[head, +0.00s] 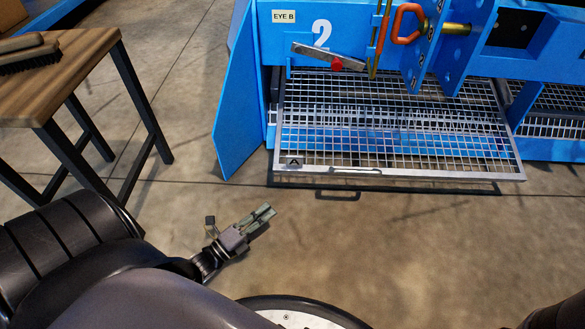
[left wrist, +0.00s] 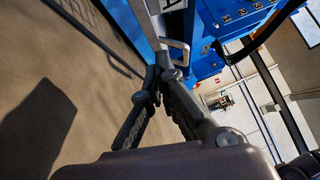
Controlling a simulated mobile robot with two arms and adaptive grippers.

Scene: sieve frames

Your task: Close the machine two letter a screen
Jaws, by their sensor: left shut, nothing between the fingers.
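The machine marked 2 (head: 321,28) is blue and stands at the top right of the head view. Its mesh screen labelled A (head: 293,162) sticks out of the opening toward me, with a metal frame and a small handle (head: 355,171) on its front edge. My left gripper (head: 268,211) is shut and empty, in front of the screen and to the left of the handle, apart from it in the head view. In the left wrist view the shut fingertips (left wrist: 161,67) appear close to the handle (left wrist: 180,50); the exact gap cannot be told. My right gripper is out of view.
A wooden table (head: 80,70) with a brush (head: 28,52) on it stands at the left. A blue panel (head: 236,100) stands out beside the screen's left side. An orange clamp handle (head: 405,22) sits above the screen. The concrete floor before the screen is clear.

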